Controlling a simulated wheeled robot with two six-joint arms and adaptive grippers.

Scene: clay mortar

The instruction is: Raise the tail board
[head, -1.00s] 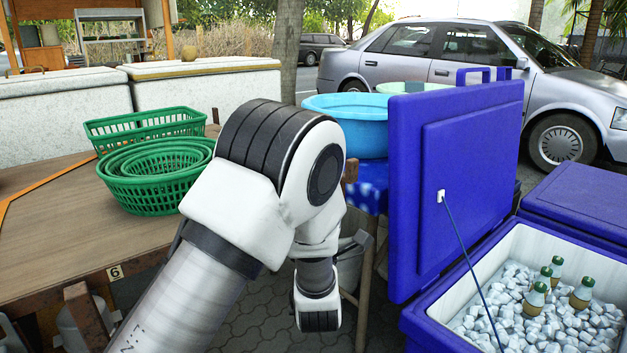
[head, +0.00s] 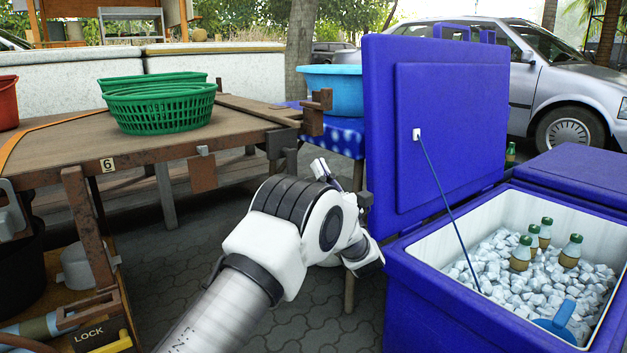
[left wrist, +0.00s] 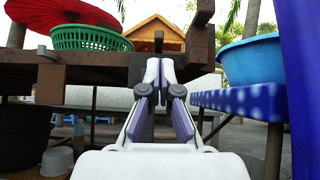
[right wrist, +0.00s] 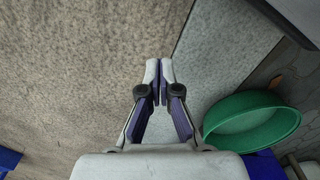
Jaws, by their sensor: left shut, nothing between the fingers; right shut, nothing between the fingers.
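A brown wooden cart-like deck (head: 70,140), marked 6, stands at the left of the head view. A small brown board (head: 203,172) hangs below its edge; I cannot tell for sure which part is the tail board. A wooden end piece (head: 316,112) stands at the deck's right corner. My left gripper (head: 322,168) is shut and empty, low beside that corner. In the left wrist view the gripper (left wrist: 160,68) points at the deck's end, with the post (left wrist: 200,45) just beyond its tips. My right gripper (right wrist: 159,68) is shut and empty above a speckled surface; it is outside the head view.
Green baskets (head: 160,108) sit on the deck. A blue cooler (head: 425,285) with its lid (head: 435,130) raised, holding ice and bottles, stands close on the right. A blue basin (head: 333,88) rests on a blue table behind. Paving (head: 215,235) is clear between.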

